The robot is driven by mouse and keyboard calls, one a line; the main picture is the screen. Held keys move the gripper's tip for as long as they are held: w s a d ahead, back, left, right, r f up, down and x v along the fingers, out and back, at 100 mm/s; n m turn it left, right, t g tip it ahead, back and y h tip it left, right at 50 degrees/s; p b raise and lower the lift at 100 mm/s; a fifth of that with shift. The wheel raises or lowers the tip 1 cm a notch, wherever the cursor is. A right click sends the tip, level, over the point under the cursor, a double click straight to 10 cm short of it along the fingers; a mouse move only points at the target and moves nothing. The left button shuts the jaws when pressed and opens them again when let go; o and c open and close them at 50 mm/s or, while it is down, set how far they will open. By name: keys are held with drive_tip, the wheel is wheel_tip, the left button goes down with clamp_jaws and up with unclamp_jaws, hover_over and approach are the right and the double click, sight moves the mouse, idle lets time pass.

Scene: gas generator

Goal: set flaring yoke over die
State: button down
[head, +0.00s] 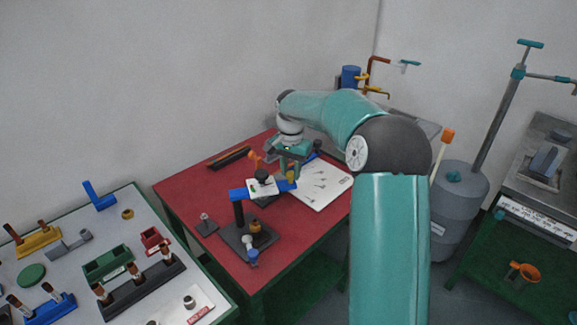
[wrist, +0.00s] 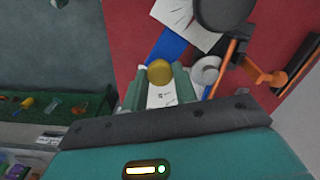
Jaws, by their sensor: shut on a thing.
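My gripper (head: 291,172) is over the red table, with its green jaws close together around a small brass knob (wrist: 159,72) and a white labelled face (wrist: 162,96). The bar also shows past the jaws in the wrist view (wrist: 166,50).
A black stand (head: 234,238) with a post and brass piece is at the table's front. A white sheet (head: 322,185) lies right of my gripper. An orange handle (wrist: 258,72) is close to the jaws. A grey bench (head: 70,270) with fittings stands left.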

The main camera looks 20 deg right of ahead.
drive_tip(key=s+a+m, duration=1)
drive_tip(key=s+m, duration=0.2)
drive_tip(key=s, duration=0.1)
drive_tip(key=shift+s+a+m, duration=0.25)
drive_tip(key=shift+s+m, duration=0.05)
drive_tip(key=shift+s, duration=0.1)
drive_tip(key=c, duration=1.1)
unclamp_jaws()
drive_tip(key=shift+s+a, duration=0.1)
drive_tip(key=shift+a, duration=0.05)
drive_tip(key=shift+c, duration=0.2)
drive_tip(key=shift+o, duration=0.2)
drive_tip(key=shift+r, duration=0.1)
wheel_tip(320, 180, up, 14)
drive_tip(key=shift+f, duration=0.2)
